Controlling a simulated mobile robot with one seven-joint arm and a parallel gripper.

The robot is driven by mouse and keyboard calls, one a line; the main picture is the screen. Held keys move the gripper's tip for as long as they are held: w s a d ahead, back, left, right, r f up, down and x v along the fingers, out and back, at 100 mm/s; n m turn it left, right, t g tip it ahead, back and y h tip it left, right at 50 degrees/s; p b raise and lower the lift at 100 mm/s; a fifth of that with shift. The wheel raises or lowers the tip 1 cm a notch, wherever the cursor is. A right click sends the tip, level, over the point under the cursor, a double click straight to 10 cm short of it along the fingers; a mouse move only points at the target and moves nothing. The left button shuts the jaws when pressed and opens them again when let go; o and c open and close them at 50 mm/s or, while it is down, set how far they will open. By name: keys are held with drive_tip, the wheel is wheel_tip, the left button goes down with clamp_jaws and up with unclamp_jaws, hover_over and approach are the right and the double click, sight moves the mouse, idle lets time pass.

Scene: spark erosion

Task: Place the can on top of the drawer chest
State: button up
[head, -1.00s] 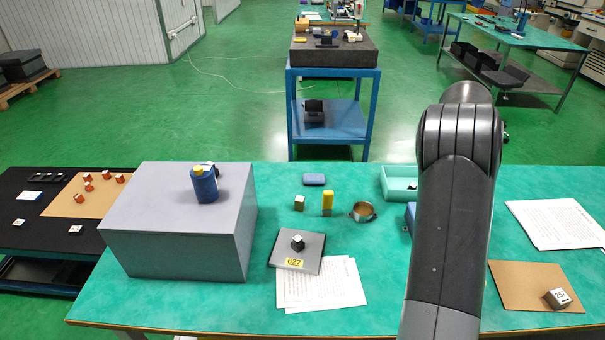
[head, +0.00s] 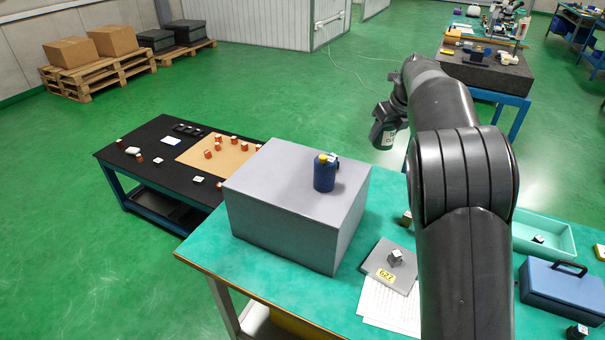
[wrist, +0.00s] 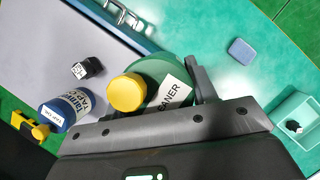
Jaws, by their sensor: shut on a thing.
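My gripper (head: 388,112) is shut on a dark green can (head: 383,135) with a white label, held in the air to the right of the drawer chest. In the wrist view the can (wrist: 177,70) shows a yellow cap and the word CLEANER beside a gripper finger. The drawer chest (head: 270,205) is a grey box on the green bench. In the wrist view the chest's grey top (wrist: 40,60) lies below the gripper, with a metal handle along its edge. A blue bottle (head: 324,177) with a yellow top stands on the chest.
A small black block (wrist: 88,68) sits beside the bottle on the chest; the left part of the top is clear. A grey plate (head: 380,270) and papers lie right of the chest. A teal tray (head: 560,230) and blue case (head: 560,285) are farther right.

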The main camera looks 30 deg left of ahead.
drive_tip(key=s+a+r+n+g, duration=0.1)
drive_tip(key=s+a+r+n, duration=0.1)
drive_tip(key=s+a, duration=0.75)
drive_tip(key=s+a+r+n, duration=0.2)
drive_tip(key=s+a, duration=0.5)
drive_tip(key=a, duration=0.6)
wheel_tip(320, 180, down, 6)
drive_tip(key=shift+r, duration=0.25)
drive_tip(key=shift+y, duration=0.3)
drive_tip(key=shift+f, duration=2.25)
drive_tip(key=shift+f, duration=0.1)
drive_tip(key=o, duration=1.1)
drive_tip(key=shift+o, duration=0.2)
drive_tip(key=v, duration=1.2)
drive_tip(key=shift+w, duration=0.2)
